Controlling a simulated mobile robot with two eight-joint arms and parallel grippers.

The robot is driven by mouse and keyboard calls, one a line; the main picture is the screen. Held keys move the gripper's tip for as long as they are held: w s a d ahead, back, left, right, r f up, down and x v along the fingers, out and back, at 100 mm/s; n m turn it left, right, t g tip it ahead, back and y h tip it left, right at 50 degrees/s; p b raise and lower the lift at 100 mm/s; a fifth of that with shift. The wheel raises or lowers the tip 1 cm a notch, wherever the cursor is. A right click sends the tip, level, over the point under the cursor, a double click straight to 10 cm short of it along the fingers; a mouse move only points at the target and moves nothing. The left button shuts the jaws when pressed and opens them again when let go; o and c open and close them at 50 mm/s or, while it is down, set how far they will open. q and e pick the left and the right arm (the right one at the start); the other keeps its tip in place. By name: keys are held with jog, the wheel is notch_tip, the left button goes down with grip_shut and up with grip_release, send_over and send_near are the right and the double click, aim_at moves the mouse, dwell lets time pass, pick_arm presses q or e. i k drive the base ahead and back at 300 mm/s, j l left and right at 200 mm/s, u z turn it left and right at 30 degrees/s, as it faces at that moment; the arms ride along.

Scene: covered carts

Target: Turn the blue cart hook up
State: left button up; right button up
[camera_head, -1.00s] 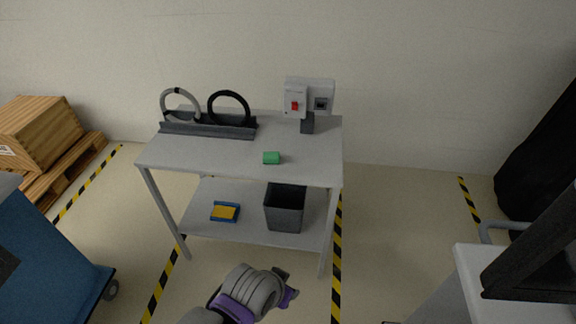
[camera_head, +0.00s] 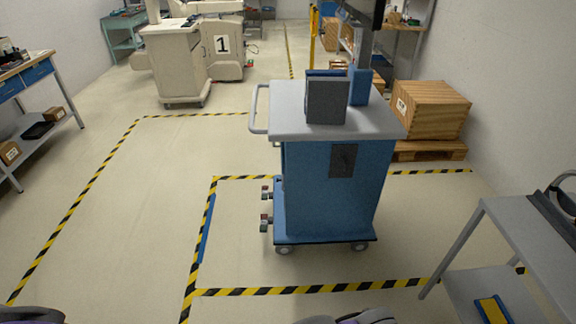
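The blue cart (camera_head: 330,190) stands in the middle of the view, inside a striped floor marking. It has a grey top (camera_head: 370,124) and a grey push handle (camera_head: 256,110) on its left side. Two small dark fittings, an upper one (camera_head: 267,193) and a lower one (camera_head: 266,222) with some red, stick out low on its left side. I cannot tell whether either is the hook or which way it is turned. Only small parts of my arms show at the bottom edge. Both grippers are out of view, well short of the cart.
A grey table (camera_head: 470,262) stands at the right edge. A wooden crate (camera_head: 430,108) on a pallet is behind the cart. A beige cart marked 1 (camera_head: 222,62) stands farther back. A blue strip (camera_head: 207,230) lies on the floor. The floor left of the blue cart is clear.

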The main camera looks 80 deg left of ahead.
aim_at(344, 156)
jog(key=j+u, duration=0.15)
jog(key=u, duration=1.55)
jog(key=l+u, duration=0.1)
jog(key=u, duration=0.15)
jog(key=i+l+z, duration=0.2)
jog(key=i, duration=0.2)
jog(key=i+l+z, duration=0.25)
jog(key=i, duration=0.2)
jog(key=i+u, duration=0.1)
jog(key=u, duration=0.2)
jog(key=i+l+u, duration=0.1)
jog(key=u, duration=0.15)
